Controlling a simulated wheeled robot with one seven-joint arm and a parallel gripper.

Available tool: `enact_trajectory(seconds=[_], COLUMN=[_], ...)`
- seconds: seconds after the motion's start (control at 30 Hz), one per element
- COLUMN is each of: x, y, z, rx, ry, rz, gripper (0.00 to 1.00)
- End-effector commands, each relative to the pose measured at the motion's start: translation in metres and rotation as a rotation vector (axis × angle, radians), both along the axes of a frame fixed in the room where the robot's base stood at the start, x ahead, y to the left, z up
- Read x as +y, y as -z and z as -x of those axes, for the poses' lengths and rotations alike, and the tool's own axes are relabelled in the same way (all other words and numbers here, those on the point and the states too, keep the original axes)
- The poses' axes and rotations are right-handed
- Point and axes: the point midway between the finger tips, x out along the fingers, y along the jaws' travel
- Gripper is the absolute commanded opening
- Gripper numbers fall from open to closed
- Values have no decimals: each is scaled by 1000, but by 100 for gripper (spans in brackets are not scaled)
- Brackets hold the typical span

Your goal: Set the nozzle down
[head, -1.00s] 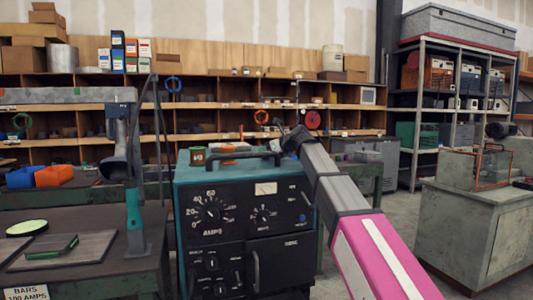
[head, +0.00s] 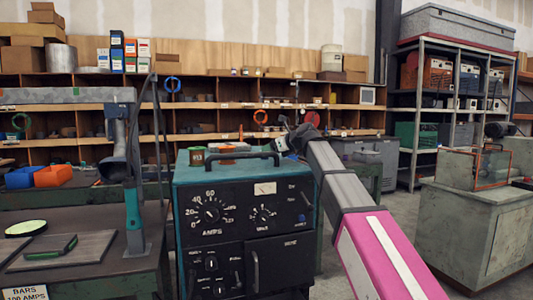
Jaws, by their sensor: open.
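My arm reaches in from the lower right, and my gripper (head: 284,143) is at its far end, just above the back right corner of the teal welding machine (head: 180,215). The gripper is small and dark here; its jaws are open. I cannot make out a nozzle for certain. A small green and copper-coloured piece (head: 197,156) and a low orange piece (head: 229,148) are on top of the machine, left of the gripper. The machine's handle (head: 230,160) stands in front of the orange piece.
A grey-green cabinet (head: 470,225) stands at right. Floor shows between machine and cabinet, partly behind my arm.

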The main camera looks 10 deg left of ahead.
Motion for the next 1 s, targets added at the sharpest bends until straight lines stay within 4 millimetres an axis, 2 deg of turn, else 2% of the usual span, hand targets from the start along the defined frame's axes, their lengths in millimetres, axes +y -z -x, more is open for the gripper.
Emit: enact_trajectory(seconds=[0.2,0.43,0.6,1.0], x=[-40,-67,-76,-76], y=[-17,-30,-34,-34], z=[18,29,32,32], rx=[-1,0,0,0], ry=[1,0,0,-1], rz=[-2,-1,-1,-1], gripper=[60,60,60,60])
